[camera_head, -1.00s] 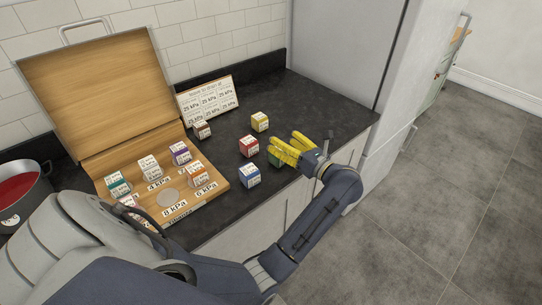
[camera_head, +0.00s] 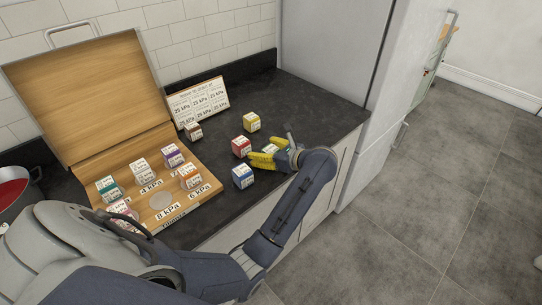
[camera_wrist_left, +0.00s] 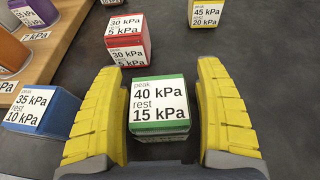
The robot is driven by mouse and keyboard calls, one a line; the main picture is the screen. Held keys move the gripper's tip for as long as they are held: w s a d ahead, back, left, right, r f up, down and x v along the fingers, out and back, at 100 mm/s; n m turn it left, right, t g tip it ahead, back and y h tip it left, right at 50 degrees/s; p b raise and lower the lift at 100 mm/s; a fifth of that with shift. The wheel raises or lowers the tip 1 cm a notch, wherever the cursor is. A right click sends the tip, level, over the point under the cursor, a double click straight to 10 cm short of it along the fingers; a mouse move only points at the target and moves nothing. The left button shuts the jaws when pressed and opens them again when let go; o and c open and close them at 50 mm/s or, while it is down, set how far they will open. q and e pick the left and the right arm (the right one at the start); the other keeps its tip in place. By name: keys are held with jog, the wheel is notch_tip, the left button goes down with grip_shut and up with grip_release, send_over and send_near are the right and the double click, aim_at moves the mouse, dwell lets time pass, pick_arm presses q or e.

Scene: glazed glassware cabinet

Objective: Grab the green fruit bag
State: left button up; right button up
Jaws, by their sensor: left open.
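No green fruit bag shows; the green thing in view is a small green cube (camera_wrist_left: 160,104) with a white label reading peak 40 kPa, rest 15 kPa. It stands on the dark counter. My left gripper (camera_wrist_left: 158,68) has yellow ridged fingers, open, one on each side of the green cube, with gaps between. In the head view, my left gripper (camera_head: 258,159) is low at the counter and the green cube (camera_head: 270,148) is mostly hidden by it. My right gripper is not in view.
A red cube (camera_head: 241,146), a blue cube (camera_head: 243,176) and a yellow cube (camera_head: 251,121) stand close around. An open wooden case (camera_head: 100,165) with several cubes is at left. A label card (camera_head: 200,104) stands behind. The counter's far right is clear.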

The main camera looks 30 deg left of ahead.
pick_arm(q)
jog(key=shift+c, duration=0.4)
grip_shut()
dwell(0.7)
